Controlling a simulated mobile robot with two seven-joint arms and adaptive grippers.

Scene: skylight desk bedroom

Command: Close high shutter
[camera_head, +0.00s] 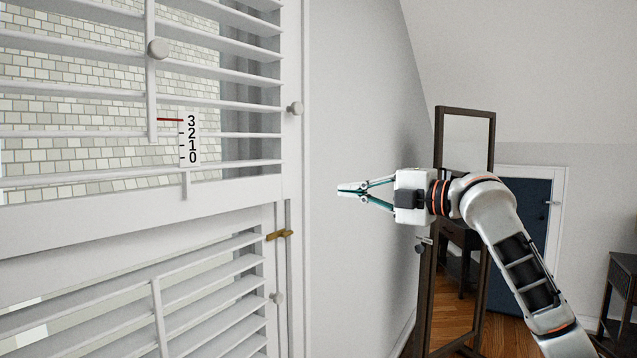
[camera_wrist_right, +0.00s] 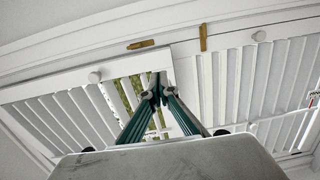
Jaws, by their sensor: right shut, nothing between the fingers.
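The high shutter (camera_head: 120,210) fills the upper left of the head view. Its white slats are tilted open, and a tiled surface shows through the gaps. A tilt rod with a round knob (camera_head: 158,49) runs down the slats. A red pointer (camera_head: 170,120) stands at the 3 on a white scale (camera_head: 189,139) numbered 0 to 3. My right gripper (camera_head: 340,190) is shut and empty, to the right of the shutter and apart from it. Its fingertips also show in the right wrist view (camera_wrist_right: 161,88), in front of the shutters. My left gripper is out of view.
A lower shutter (camera_head: 150,338) sits below, with a brass latch (camera_head: 280,235) between the two. A small knob (camera_head: 294,108) is on the right edge. A standing mirror (camera_head: 440,140) is behind my right arm. Bare wall lies between shutter and mirror.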

